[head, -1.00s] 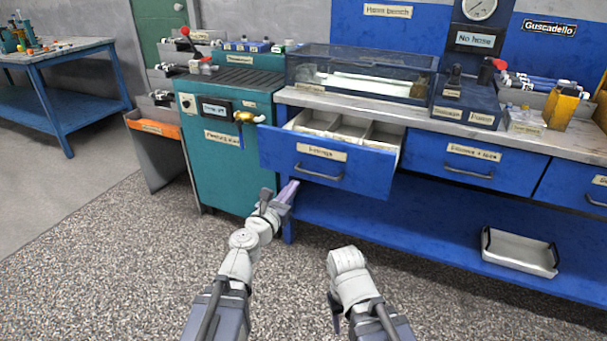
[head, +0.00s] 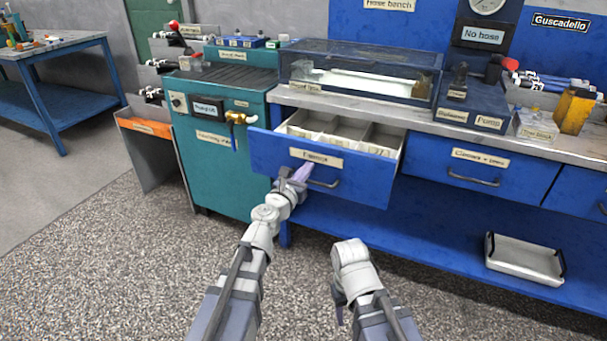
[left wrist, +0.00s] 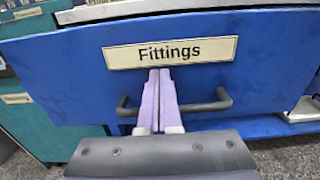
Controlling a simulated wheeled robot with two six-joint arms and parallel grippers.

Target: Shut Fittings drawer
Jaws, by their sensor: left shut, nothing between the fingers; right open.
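The Fittings drawer (head: 270,155) is blue and stands pulled out from the bench, with pale compartments showing inside. Its front fills much of the left wrist view (left wrist: 60,70), with the label "Fittings" (left wrist: 170,52) and a dark bar handle (left wrist: 222,103) below it. My left gripper (head: 303,172) is shut and empty, its lilac fingers together at the drawer front. In the left wrist view the fingertips (left wrist: 160,72) are just under the label, over the handle's middle; I cannot tell if they touch. My right gripper (head: 339,305) is low over the floor, mostly hidden behind its wrist.
A teal cabinet (head: 225,165) with a brass tap (head: 238,118) stands left of the drawer. A closed blue drawer (head: 475,168) is to the right. A metal tray (head: 524,262) lies on the lower shelf. The floor in front is clear.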

